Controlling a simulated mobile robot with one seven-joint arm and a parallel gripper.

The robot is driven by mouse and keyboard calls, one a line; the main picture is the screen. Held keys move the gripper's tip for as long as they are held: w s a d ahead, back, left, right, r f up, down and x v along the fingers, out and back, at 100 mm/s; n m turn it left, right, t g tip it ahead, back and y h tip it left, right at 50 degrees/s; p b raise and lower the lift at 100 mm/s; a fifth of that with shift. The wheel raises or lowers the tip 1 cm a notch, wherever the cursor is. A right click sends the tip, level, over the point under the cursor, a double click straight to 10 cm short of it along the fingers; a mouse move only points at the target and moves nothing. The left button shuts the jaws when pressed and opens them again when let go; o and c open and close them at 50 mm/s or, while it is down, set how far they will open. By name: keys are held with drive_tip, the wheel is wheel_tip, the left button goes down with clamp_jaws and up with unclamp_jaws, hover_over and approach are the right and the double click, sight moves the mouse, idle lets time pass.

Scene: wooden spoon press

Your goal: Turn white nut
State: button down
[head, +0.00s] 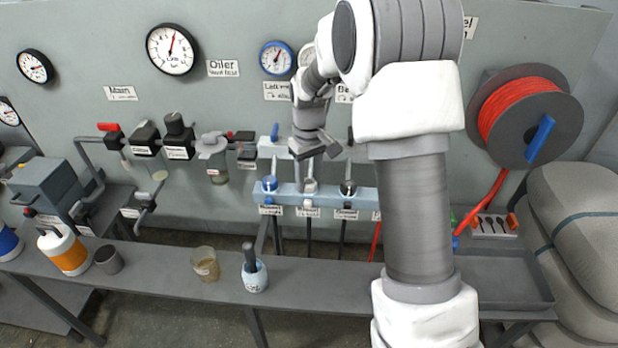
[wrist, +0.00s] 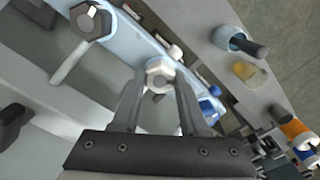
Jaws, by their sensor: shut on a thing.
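The white nut (wrist: 158,72) is a pale hexagonal nut on a light blue rail; in the head view it is the middle one of the row (head: 310,185). My gripper (wrist: 160,86) has one finger on each side of the nut and is shut on it. In the head view my gripper (head: 312,160) reaches down to the rail from above, and its fingertips are hard to make out. The light blue rail (head: 291,190) also carries a blue nut (head: 270,184) to the left and a black nut (head: 348,188) to the right.
The black nut (wrist: 90,20) with a grey pipe lies close beside my gripper in the wrist view. A shelf in front holds a light blue cup (head: 254,277), a glass beaker (head: 205,264) and an orange-white container (head: 64,250). A red hose reel (head: 525,115) is at the right.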

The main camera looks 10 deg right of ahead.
sight(309, 182)
drive_tip(key=shift+m, duration=1)
drive_tip(key=c, duration=0.7)
unclamp_jaws()
drive_tip(key=shift+r, duration=0.1)
wheel_tip(309, 182, up, 17)
drive_tip(key=p, duration=0.1)
drive_tip(key=shift+r+p, duration=0.2)
drive_tip(key=shift+p, duration=0.1)
